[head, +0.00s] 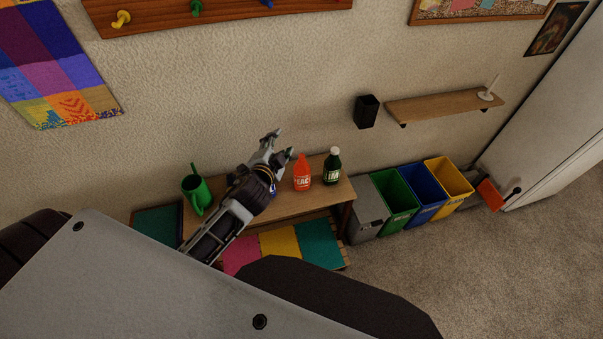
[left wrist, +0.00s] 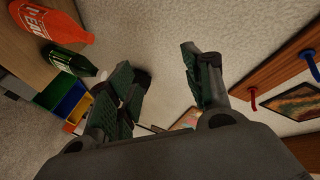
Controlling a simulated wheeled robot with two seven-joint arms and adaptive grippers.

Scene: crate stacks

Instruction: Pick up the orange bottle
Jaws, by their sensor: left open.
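The orange bottle (head: 302,174) stands upright on the wooden bench (head: 284,208), near its right half. A dark green bottle (head: 332,167) with a white cap stands just right of it. My left gripper (head: 279,144) is open and empty, above and to the left of the orange bottle, not touching it. In the left wrist view the orange bottle (left wrist: 50,21) is cut off at the upper left, beside the dark green bottle (left wrist: 70,62). The open fingers (left wrist: 165,85) point away from both bottles. My right gripper is not in view.
A green watering can (head: 196,188) stands at the bench's left end. Grey, green, blue and yellow bins (head: 421,214) stand to the right of the bench. A wall shelf (head: 446,105) and a black holder (head: 366,111) are on the wall at the upper right.

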